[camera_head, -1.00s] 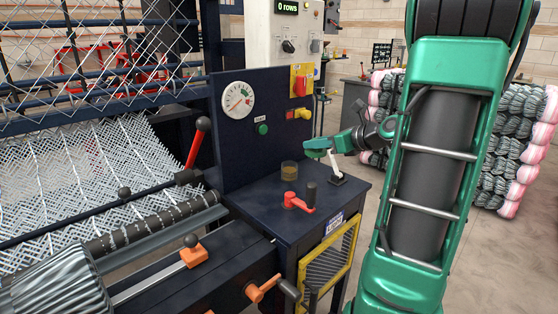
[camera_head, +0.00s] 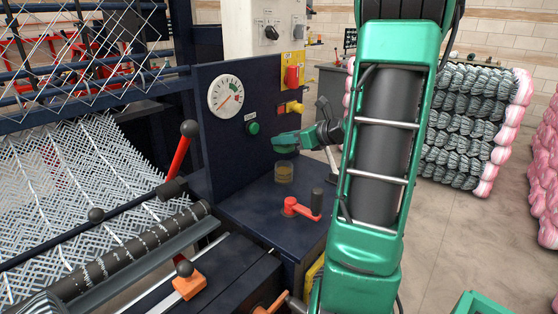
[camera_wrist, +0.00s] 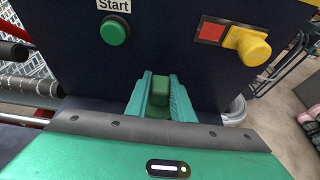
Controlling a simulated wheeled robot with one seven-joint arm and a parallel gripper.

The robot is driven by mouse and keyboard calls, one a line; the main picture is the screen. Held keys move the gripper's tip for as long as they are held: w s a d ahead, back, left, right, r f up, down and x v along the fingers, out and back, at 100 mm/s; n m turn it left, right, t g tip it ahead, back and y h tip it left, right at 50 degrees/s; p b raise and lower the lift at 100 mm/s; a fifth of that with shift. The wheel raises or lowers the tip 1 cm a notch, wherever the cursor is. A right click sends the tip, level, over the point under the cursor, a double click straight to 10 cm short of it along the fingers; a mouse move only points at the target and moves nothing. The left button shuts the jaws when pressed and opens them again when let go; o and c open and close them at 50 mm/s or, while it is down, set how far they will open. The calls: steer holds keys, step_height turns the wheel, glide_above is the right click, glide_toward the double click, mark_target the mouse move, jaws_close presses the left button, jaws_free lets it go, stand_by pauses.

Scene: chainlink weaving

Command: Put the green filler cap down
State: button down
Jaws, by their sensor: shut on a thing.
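The green filler cap (camera_wrist: 160,88) is a small dark green block between my fingers in the wrist view. My gripper (camera_wrist: 162,95) is shut on it. In the head view my gripper (camera_head: 277,138) is just above a small amber cup (camera_head: 284,173) on the dark blue cabinet top (camera_head: 250,205). The cap is hard to make out there against my green fingers, and I cannot tell whether it touches the cup's rim.
A blue panel stands close behind my gripper, with a gauge (camera_head: 226,96), a green start button (camera_head: 253,128) and a yellow knob (camera_head: 291,108). A red crank (camera_head: 300,208) stands on the cabinet top in front. A red lever (camera_head: 179,157) is at left.

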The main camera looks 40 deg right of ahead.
mark_target(283, 165)
steer(key=shift+f, duration=3.25)
steer(key=shift+a, duration=0.1)
steer(key=c, duration=1.5)
jaws_free()
steer(key=shift+c, duration=0.2)
steer(key=shift+r, duration=0.1)
steer(key=v, duration=1.2)
